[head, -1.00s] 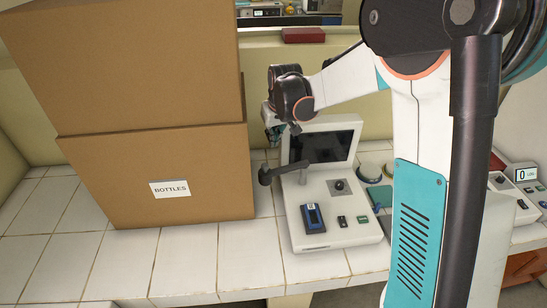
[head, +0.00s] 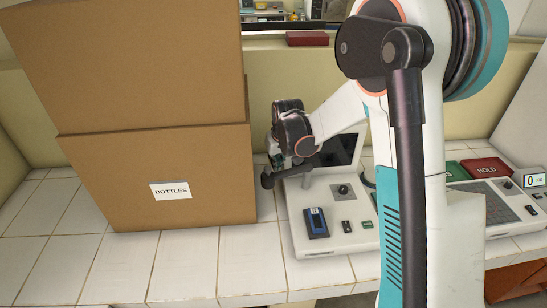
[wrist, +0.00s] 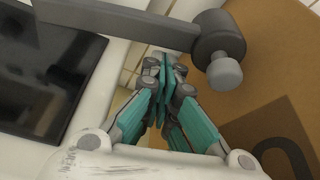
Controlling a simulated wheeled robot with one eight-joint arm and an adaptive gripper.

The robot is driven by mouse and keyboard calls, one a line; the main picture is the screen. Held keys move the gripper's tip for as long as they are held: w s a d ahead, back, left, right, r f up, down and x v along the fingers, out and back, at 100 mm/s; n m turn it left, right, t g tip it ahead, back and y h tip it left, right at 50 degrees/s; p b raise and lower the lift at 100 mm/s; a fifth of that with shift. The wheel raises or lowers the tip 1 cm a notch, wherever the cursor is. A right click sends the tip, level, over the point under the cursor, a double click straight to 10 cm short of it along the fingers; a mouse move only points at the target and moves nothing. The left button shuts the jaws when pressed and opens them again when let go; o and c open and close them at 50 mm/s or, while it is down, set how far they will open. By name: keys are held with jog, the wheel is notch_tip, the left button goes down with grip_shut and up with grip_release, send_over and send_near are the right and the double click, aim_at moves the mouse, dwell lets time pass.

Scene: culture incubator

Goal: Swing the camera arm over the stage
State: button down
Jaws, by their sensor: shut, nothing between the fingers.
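The camera arm (head: 290,173) is a dark grey bar with a cylindrical head, on a white instrument (head: 345,238) with a dark screen. Its head end points left, toward the boxes, and is off to the side of the stage (head: 317,222), which carries a blue and dark block. In the wrist view the bar (wrist: 130,25) and its cylindrical head (wrist: 218,45) cross the top. My gripper (wrist: 165,78) has its teal fingers together, empty, just below the bar in that view. Whether they touch it I cannot tell. In the head view my wrist mostly hides the fingers.
Two stacked cardboard boxes, the lower marked BOTTLES (head: 205,200), stand close on the left. White tiles (head: 180,265) in front are clear. A red box (head: 307,38) sits on the ledge behind.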

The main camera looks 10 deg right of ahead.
aim_at(278, 172)
jog(key=shift+s, duration=0.3)
jog(key=shift+s, duration=0.1)
jog(key=s+n+y, duration=0.1)
jog(key=s+n, duration=0.2)
jog(key=shift+b, duration=0.4)
jog(key=s+d+n+g+y+b, duration=0.1)
jog(key=s+d+n+g+y, duration=0.1)
jog(key=s+d+n, duration=0.4)
jog(key=shift+s+d+n+g+b, duration=0.4)
jog(key=shift+s+n, duration=0.8)
jog(key=shift+n, duration=1.3)
jog(key=shift+a, duration=0.1)
